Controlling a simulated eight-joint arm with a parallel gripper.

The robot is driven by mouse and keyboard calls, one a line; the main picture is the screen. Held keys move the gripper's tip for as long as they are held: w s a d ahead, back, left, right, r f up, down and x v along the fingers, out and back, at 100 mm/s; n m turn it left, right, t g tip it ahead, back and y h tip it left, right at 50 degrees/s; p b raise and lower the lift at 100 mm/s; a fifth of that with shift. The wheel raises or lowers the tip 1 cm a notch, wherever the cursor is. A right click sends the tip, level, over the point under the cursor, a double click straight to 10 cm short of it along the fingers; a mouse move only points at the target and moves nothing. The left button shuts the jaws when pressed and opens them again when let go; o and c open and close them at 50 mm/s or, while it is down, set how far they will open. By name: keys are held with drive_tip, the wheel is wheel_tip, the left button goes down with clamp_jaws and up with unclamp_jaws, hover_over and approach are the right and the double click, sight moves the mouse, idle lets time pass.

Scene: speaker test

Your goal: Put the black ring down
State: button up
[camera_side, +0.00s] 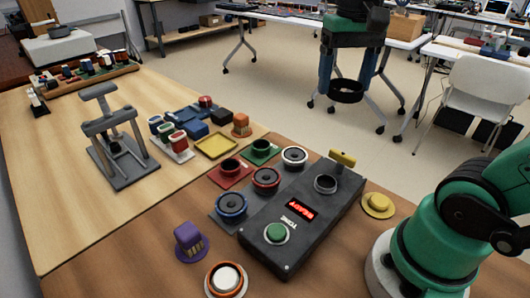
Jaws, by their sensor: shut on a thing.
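The black ring (346,96) is up in the air at the upper middle of the side view. My gripper (347,83) has blue fingers and points down, shut on the black ring. The ring looks roughly level, with its opening showing. A dark test box (310,215) stands on the table below, with a red "READY" display, a green button and a round socket (326,184) near its far end. The ring is apart from the box and the table.
Speakers (231,206) and red and green trays (231,170) stand left of the box. A yellow round piece (378,204) is to its right. A purple piece (189,242) and a white-topped orange button (226,280) are in front. A grey press (118,140) stands further left.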

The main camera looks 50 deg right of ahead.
hover_over(197, 195)
wheel_tip(197, 195, down, 3)
wheel_tip(197, 195, down, 20)
idle(0.3)
drive_tip(key=shift+f, duration=0.2)
drive_tip(key=o, duration=1.1)
drive_tip(key=shift+o, duration=0.2)
wheel_tip(197, 195, up, 12)
drive_tip(key=s+d+r+n+t, duration=0.3)
drive_tip(key=s+d+r, duration=0.2)
drive_tip(key=s+d, duration=0.15)
drive_tip(key=s+d+f+n+t, duration=0.3)
drive_tip(key=s+d+n+t, duration=0.1)
drive_tip(key=s, duration=0.3)
drive_tip(key=shift+s+d+f, duration=0.15)
drive_tip(key=shift+s+d, duration=0.15)
drive_tip(key=shift+d, duration=0.3)
